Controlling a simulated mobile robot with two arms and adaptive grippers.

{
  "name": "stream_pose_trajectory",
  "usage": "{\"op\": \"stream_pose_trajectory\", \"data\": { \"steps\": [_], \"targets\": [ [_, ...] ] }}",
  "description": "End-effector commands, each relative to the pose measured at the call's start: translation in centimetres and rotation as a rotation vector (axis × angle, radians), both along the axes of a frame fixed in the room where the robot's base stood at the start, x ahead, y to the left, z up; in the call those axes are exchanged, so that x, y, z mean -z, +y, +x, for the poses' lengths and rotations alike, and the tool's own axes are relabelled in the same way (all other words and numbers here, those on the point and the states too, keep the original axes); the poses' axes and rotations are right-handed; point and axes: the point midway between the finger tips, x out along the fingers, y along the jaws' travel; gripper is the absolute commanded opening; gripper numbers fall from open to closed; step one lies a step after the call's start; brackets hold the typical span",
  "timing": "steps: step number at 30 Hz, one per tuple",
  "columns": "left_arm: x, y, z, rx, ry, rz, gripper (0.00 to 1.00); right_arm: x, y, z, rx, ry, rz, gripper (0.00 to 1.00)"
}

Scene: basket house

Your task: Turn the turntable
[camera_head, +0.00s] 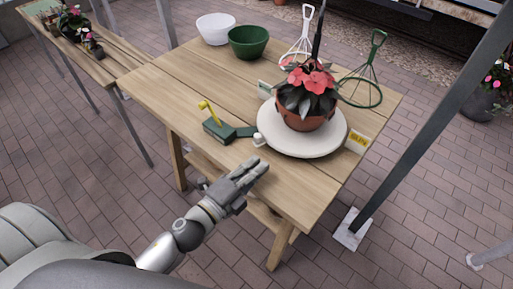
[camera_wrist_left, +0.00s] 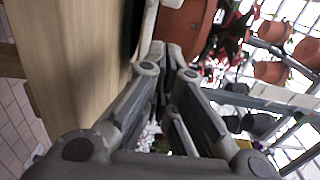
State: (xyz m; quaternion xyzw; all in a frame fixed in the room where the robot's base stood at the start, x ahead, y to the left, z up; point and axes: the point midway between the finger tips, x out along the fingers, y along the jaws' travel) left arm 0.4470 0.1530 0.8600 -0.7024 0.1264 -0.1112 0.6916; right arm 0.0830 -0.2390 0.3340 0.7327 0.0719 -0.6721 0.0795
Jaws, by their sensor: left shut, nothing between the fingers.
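The turntable (camera_head: 274,138) is a round, pale disc near the right end of the wooden table. A terracotta pot (camera_head: 304,122) with a red-flowered plant stands on it. A small white knob (camera_head: 259,140) is at the disc's left edge. My left gripper (camera_head: 258,168) is shut and empty just in front of the disc, below the knob; I cannot tell whether it touches either. In the left wrist view, the fingers (camera_wrist_left: 168,74) lie close below the pot (camera_wrist_left: 186,28). My right gripper is not in view.
A green box device with a yellow handle (camera_head: 218,128) sits left of the disc. White (camera_head: 216,28) and green (camera_head: 248,42) bowls stand at the back. Wire stands (camera_head: 362,92) are behind the plant. The table's left front (camera_head: 150,85) is bare.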

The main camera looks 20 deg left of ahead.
Motion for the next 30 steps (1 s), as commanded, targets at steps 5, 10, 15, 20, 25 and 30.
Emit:
{"op": "stream_pose_trajectory", "data": {
  "steps": [5,10,15,20,25,30],
  "targets": [
    [-0.2,0.3,2.4,0.0,-0.002,0.003,0.0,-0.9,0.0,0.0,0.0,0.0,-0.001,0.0],
    [0.0,1.1,4.0,0.0,0.0,0.001,0.0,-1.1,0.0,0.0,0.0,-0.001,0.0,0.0],
    [0.1,1.4,4.6,-0.001,0.0,0.0,0.0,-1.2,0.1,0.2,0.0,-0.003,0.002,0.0],
    [0.1,1.4,4.6,0.0,0.0,0.0,0.0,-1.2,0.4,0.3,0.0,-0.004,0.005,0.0],
    [0.1,1.4,4.6,0.002,0.0,0.0,0.0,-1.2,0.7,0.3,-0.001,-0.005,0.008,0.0],
    [0.2,2.2,5.1,0.049,-0.003,0.006,0.0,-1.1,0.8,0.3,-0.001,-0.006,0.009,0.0]
  ]
}}
